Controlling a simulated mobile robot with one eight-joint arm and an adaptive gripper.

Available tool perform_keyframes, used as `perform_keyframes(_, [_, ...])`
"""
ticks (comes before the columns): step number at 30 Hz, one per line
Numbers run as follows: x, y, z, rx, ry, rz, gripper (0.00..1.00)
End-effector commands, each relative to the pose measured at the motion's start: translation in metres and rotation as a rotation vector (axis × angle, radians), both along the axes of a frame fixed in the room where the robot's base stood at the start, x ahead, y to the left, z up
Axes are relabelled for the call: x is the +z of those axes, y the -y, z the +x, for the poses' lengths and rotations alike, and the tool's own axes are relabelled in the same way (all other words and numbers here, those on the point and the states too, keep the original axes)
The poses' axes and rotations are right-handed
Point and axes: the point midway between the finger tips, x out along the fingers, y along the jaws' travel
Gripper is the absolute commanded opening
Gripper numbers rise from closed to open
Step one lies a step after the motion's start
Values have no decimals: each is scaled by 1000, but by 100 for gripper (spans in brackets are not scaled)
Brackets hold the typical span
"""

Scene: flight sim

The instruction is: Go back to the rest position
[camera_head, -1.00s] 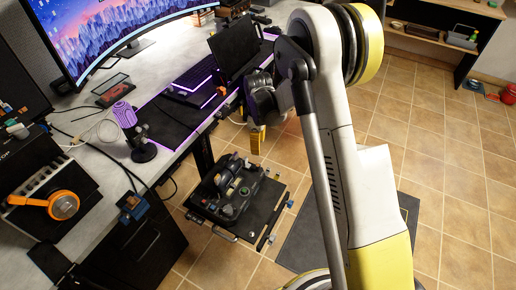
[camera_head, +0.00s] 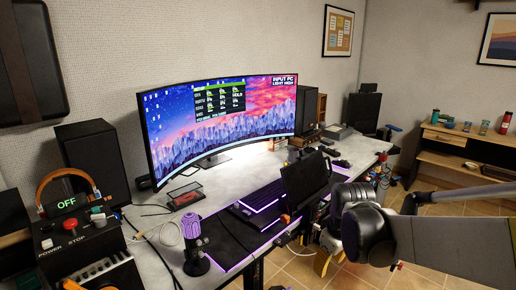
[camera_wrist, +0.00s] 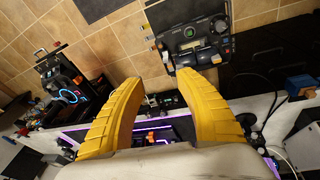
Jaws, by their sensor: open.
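My gripper shows in the wrist view (camera_wrist: 164,105) with two yellow fingers spread apart and nothing between them. In the head view, only a small yellow part of my gripper (camera_head: 322,262) shows at the desk's front edge, below the dark wrist joint. Beyond the fingers, the wrist view shows a dark control unit with knobs and a small screen (camera_wrist: 195,48).
A desk (camera_head: 226,186) carries a curved monitor (camera_head: 225,113), a purple microphone (camera_head: 194,240), a keyboard (camera_head: 264,196) and a dark screen (camera_head: 306,180). A switch box with OFF lit (camera_head: 75,235) stands at left. A wooden shelf (camera_head: 460,142) stands at far right. Tiled floor lies between.

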Motion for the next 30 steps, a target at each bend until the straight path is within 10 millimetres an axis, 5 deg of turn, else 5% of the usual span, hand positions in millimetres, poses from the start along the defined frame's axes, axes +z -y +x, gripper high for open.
perform_keyframes(6, [51,0,-70,-207,130,69,41])
perform_keyframes(15, [69,0,-152,-461,291,198,41])
perform_keyframes(21, [65,0,-176,-545,344,253,41])
perform_keyframes(30, [64,0,-179,-560,353,263,41])
